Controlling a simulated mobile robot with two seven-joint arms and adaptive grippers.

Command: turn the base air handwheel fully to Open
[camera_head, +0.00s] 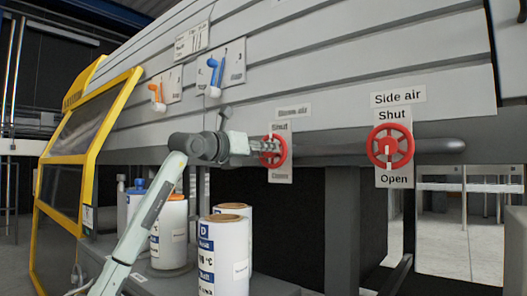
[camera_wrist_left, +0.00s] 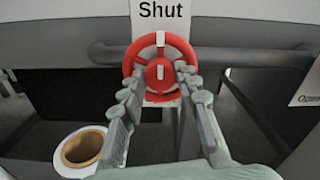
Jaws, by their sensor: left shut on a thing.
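The base air handwheel (camera_head: 280,161) is red and round, on a white plate with "Shut" (camera_head: 280,127) above and "Open" (camera_head: 280,176) below. The sign above it is blurred. My left gripper (camera_head: 259,147) reaches it from the left in the head view and is shut on it. In the left wrist view the handwheel (camera_wrist_left: 160,54) is straight ahead, with the fingers (camera_wrist_left: 160,86) at both sides of its hub. A white mark on its rim is at the top, toward "Shut" (camera_wrist_left: 160,11). The lower rim is partly hidden by the fingers. My right gripper is not in view.
The red side air handwheel (camera_head: 390,132) is to the right, with its own Shut and Open labels. A grey pipe (camera_head: 440,147) runs behind the wheels. White canisters (camera_head: 225,250) stand below my left arm. Blue (camera_head: 213,64) and orange (camera_head: 155,92) levers are on the upper panel.

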